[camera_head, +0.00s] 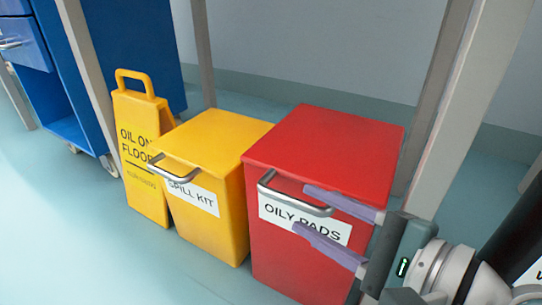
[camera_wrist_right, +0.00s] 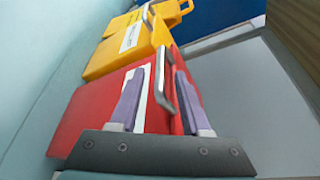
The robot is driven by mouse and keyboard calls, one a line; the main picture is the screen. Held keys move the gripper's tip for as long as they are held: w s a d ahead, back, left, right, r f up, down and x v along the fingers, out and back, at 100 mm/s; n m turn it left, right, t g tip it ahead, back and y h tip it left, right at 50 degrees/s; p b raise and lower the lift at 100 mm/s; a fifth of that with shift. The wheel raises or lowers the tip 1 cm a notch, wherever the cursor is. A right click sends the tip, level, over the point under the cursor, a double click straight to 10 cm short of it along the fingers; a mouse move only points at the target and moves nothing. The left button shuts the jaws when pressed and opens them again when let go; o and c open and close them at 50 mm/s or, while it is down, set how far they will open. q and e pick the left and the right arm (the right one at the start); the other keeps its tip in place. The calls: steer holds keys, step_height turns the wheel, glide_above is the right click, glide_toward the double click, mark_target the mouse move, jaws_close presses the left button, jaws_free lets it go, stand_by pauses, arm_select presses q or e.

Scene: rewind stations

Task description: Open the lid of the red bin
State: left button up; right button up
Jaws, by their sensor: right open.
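The red bin (camera_head: 285,255) stands on the floor with its flat red lid (camera_head: 325,145) down. It bears a white "OILY PADS" label (camera_head: 275,211) and a silver bar handle (camera_head: 268,190) at the lid's front edge. My right gripper (camera_head: 303,209) comes in from the right, open, with two purple fingers at the bin's front near the handle's right end. In the right wrist view, the handle (camera_wrist_right: 161,88) appears between the spread fingers (camera_wrist_right: 157,75), one on each side; contact cannot be told. My left gripper is not in view.
A yellow "SPILL KIT" bin (camera_head: 215,140) with its lid down stands close left of the red bin. A yellow floor sign (camera_head: 140,150) and a blue cabinet (camera_head: 125,50) are farther left. A grey post (camera_head: 470,110) rises at right. Floor in front is clear.

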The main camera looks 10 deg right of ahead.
mark_target(303, 207)
steer(key=b+x, duration=0.1)
steer(key=x, duration=0.3)
steer(key=shift+w+a+f, duration=0.1)
steer(key=shift+w, duration=0.1)
jaws_close()
stand_by(1.2)
